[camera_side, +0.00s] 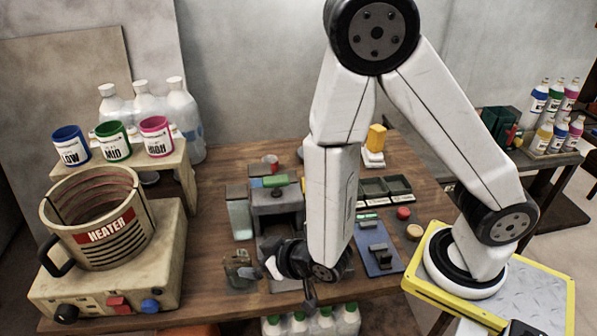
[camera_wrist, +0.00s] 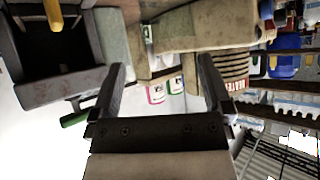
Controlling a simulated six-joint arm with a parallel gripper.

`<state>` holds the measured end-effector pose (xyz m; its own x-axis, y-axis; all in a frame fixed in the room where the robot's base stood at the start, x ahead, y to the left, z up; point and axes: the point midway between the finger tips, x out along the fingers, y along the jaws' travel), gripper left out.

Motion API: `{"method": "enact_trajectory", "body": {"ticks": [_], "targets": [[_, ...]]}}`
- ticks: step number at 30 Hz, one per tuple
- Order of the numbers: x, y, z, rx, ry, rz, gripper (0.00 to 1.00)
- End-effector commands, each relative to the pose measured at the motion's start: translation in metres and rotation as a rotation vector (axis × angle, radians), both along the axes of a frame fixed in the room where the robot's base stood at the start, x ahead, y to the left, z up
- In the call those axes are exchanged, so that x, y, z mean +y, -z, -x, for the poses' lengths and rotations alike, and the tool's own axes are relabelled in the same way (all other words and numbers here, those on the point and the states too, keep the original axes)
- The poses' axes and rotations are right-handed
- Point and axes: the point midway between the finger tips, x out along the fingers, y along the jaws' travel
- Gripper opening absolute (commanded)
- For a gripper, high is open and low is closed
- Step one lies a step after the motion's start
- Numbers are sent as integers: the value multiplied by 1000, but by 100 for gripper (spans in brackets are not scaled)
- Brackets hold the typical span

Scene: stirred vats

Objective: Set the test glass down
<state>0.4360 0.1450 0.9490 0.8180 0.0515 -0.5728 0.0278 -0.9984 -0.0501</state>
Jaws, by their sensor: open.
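A small murky, brownish glass (camera_side: 240,272), which looks like the test glass, stands on the wooden table near its front edge in the side view. My gripper (camera_side: 286,280) is low, just right of this glass, and partly hidden by my wrist. I cannot tell whether a finger touches the glass. In the wrist view my gripper (camera_wrist: 163,75) has its fingers wide apart, with nothing clearly held between them. I cannot pick out the glass for sure in the wrist view.
The heater (camera_side: 98,220) on its beige base stands at left. LOW, MID and HIGH cups (camera_side: 113,142) sit on a shelf behind it. A dark grey machine (camera_side: 275,200) stands behind my gripper. A blue device (camera_side: 377,248) lies right of my forearm. Bottles (camera_side: 310,320) stand below the front edge.

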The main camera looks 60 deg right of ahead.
Motion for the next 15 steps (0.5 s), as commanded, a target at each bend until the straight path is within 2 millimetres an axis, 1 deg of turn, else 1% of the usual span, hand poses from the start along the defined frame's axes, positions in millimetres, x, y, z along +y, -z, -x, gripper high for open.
{"method": "enact_trajectory", "body": {"ticks": [1, 7, 11, 15], "targets": [[-5, -4, -4, 33, 9, -12, 100], [-22, -14, -10, 191, 9, -43, 100], [-38, -24, -10, 288, 2, -48, 100], [-58, -36, -5, 388, -7, -42, 100]]}}
